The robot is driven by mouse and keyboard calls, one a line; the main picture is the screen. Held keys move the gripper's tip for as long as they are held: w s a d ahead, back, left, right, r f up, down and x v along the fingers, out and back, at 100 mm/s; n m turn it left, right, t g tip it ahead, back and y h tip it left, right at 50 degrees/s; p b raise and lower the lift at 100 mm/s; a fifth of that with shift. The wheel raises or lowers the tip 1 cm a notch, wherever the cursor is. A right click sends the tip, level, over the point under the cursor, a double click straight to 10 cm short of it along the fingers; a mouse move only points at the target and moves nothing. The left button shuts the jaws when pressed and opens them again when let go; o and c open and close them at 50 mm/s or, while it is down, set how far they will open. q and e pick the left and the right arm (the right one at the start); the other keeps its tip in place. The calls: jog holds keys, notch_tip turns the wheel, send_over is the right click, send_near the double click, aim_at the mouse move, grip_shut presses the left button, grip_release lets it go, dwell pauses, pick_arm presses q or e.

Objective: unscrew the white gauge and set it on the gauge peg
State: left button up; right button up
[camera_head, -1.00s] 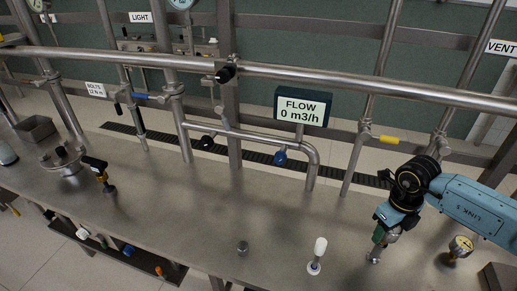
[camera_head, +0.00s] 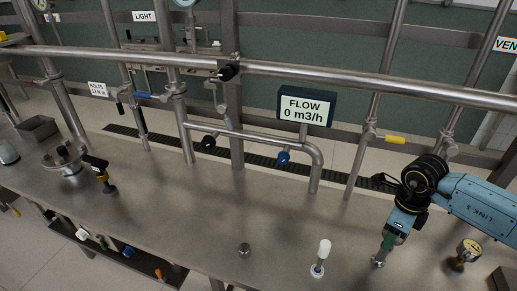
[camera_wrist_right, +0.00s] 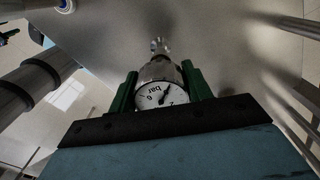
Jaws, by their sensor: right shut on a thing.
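The white-faced gauge (camera_wrist_right: 160,96) sits between the green fingers of my right gripper (camera_wrist_right: 160,84) in the right wrist view, its dial facing the camera. The gripper is shut on its metal body. Beyond the gauge, a small metal fitting (camera_wrist_right: 159,46) lies in line with it; I cannot tell whether they are still joined. In the head view my right gripper (camera_head: 387,243) points down at the bench on the right, just above a metal stub (camera_head: 378,262). The gauge is mostly hidden there. My left gripper is not in view. I cannot tell for certain which stub is the gauge peg.
A brass-coloured gauge (camera_head: 468,251) stands right of my right gripper. A white-topped post (camera_head: 323,252) and a short metal stub (camera_head: 244,249) stand to its left. Steel pipes (camera_head: 300,76) and the flow display (camera_head: 306,107) rise behind. The middle of the bench (camera_head: 200,215) is clear.

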jog(key=shift+s+f+n, duration=0.1)
jog(key=shift+n, duration=0.7)
jog(key=shift+n+b, duration=0.65)
jog(key=shift+n, duration=0.05)
jog(key=shift+n+b, duration=0.3)
jog(key=shift+n, duration=0.6)
jog(key=o, duration=1.2)
jog(key=shift+c, duration=0.2)
